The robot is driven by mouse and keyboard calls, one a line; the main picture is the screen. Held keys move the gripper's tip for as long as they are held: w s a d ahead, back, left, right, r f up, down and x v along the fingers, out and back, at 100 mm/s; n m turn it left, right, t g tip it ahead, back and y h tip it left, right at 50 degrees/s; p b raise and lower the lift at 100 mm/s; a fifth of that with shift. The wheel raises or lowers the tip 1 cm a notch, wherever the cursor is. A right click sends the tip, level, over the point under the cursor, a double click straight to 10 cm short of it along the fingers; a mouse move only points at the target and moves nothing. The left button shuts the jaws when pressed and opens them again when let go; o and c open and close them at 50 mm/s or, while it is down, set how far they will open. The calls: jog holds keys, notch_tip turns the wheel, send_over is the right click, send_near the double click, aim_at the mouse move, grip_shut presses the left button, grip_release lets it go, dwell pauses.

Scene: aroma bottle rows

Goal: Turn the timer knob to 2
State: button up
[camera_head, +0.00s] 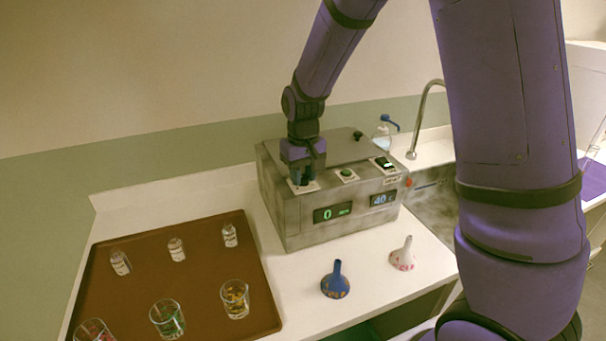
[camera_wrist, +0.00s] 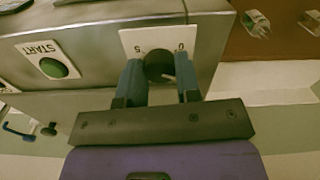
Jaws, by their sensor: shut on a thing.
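The timer knob (camera_wrist: 158,66) is a dark round knob on a white plate (camera_wrist: 131,40) on top of the metal machine (camera_head: 285,229). In the wrist view the plate's visible marks are 5 and 0, seen upside down. My gripper (camera_wrist: 160,80) is shut on the knob, with one blue finger on each side of it. In the head view my gripper (camera_head: 303,181) comes down from above onto the machine's left top corner and hides the knob. The left display (camera_head: 332,212) reads 0 in green.
A START button (camera_head: 346,174), a switch (camera_head: 384,163) and a second display (camera_head: 383,199) are on the machine. A brown tray (camera_head: 205,262) with small bottles and glasses lies left; a sink (camera_head: 432,193) is right.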

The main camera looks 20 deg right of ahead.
aim_at(303, 176)
jog(key=m, duration=0.3)
jog(key=shift+m, duration=2.2)
jog(key=o, duration=0.9)
jog(key=shift+r, duration=0.1)
notch_tip(303, 176, up, 11)
jog(key=shift+f, duration=0.15)
